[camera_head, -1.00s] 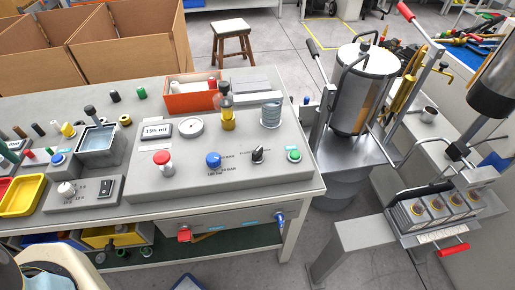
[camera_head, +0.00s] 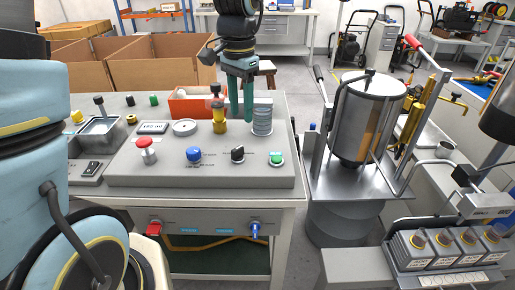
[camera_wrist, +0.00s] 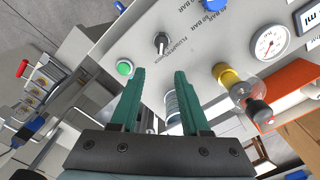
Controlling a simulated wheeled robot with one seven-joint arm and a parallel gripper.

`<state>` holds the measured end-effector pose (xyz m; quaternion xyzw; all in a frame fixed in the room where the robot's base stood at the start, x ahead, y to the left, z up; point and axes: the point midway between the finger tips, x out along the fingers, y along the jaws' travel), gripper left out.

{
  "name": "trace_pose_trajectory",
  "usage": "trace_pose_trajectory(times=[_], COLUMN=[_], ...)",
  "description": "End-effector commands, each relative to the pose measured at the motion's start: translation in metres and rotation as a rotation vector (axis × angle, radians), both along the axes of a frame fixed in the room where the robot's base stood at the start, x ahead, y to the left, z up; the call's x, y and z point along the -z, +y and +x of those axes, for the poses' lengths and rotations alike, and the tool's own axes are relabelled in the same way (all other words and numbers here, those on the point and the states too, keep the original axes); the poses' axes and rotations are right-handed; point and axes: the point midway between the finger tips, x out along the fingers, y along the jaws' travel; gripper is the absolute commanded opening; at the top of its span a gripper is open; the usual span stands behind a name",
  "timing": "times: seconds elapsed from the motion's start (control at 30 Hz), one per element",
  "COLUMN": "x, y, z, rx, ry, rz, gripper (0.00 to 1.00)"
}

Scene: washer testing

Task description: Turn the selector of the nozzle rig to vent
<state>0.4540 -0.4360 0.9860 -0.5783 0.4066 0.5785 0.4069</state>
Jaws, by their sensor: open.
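The nozzle rig is a grey sloped panel (camera_head: 120,178) on the workbench. Its selector, a black knob (camera_head: 237,154) with a pale pointer line, sits between the blue knob (camera_head: 194,154) and the green button (camera_head: 276,158). In the wrist view the selector (camera_wrist: 161,42) stands just beyond my fingertips, its printed labels too small or blurred to read surely. My gripper (camera_head: 241,118) has green fingers pointing down above the back of the panel, near the clear ribbed cylinder. In the wrist view my gripper (camera_wrist: 159,72) is open and empty, apart from the selector.
A brass-based nozzle bottle (camera_head: 219,122) and a ribbed clear cylinder (camera_head: 262,121) stand on the panel close to my fingers. A red mushroom button (camera_head: 145,143) is at the left. A round gauge (camera_wrist: 270,42) shows in the wrist view. A steel tank (camera_head: 365,115) stands right of the bench.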

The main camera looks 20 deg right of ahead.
Motion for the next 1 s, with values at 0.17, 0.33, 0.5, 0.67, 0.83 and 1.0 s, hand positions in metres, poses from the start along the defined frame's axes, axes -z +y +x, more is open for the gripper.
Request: trace_pose_trajectory(times=[0.17,0.33,0.5,0.67,0.83,1.0], x=[0.03,0.062,0.085,0.096,0.098,0.098], y=[0.001,0.001,0.001,0.001,0.001,0.001], z=[-0.001,-0.001,-0.001,0.0,0.0,0.0], rx=[-0.002,-0.002,-0.004,-0.005,-0.005,-0.005], ry=[0.005,0.004,0.003,0.001,0.0,0.0], rz=[0.004,0.003,0.002,0.0,-0.001,-0.001], gripper=[0.46,0.46,0.46,0.46,0.46,0.42])
